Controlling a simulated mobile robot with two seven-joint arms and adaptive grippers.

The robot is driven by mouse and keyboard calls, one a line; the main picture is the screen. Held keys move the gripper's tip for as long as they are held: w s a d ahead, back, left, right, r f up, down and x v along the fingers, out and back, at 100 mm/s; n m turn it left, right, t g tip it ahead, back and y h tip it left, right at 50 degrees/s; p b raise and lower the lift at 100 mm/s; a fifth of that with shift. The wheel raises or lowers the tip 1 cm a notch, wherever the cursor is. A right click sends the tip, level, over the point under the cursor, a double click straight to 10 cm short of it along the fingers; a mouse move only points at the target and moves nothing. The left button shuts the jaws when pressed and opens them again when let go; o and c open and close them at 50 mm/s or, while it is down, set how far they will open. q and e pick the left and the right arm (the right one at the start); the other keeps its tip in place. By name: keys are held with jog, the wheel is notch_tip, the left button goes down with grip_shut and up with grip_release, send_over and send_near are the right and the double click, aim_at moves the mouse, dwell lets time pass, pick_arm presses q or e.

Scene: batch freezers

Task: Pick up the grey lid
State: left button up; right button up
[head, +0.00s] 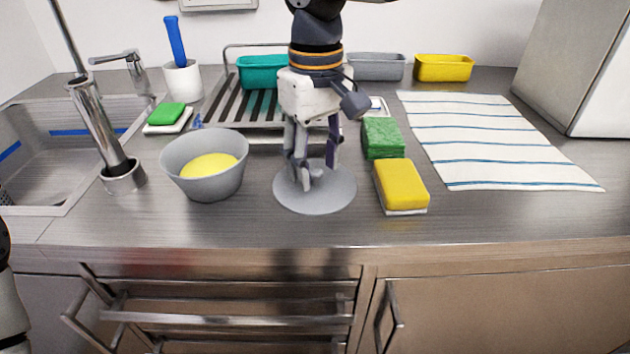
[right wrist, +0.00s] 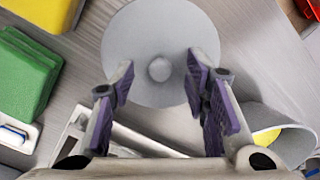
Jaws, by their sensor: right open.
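The grey lid (head: 333,195) is a flat round disc lying on the steel counter, in the middle of the head view. My right gripper (head: 314,175) points down over it, its fingers hiding the lid's centre. In the right wrist view the lid (right wrist: 150,30) shows a small round knob (right wrist: 160,69) at its centre. The open fingers (right wrist: 158,85) stand on either side of the knob, apart from it. I cannot tell exactly how high the fingertips are above the lid. At the far left edge, part of my left arm shows, but not its gripper.
A grey bowl (head: 190,180) with yellow contents stands left of the lid. A yellow sponge (head: 401,184) and a green sponge (head: 382,137) lie to its right. Behind are a dish rack (head: 232,105) and tubs; a striped towel (head: 480,150) lies right. The counter in front is clear.

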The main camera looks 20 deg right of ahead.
jog(key=shift+f, duration=0.3)
grip_shut()
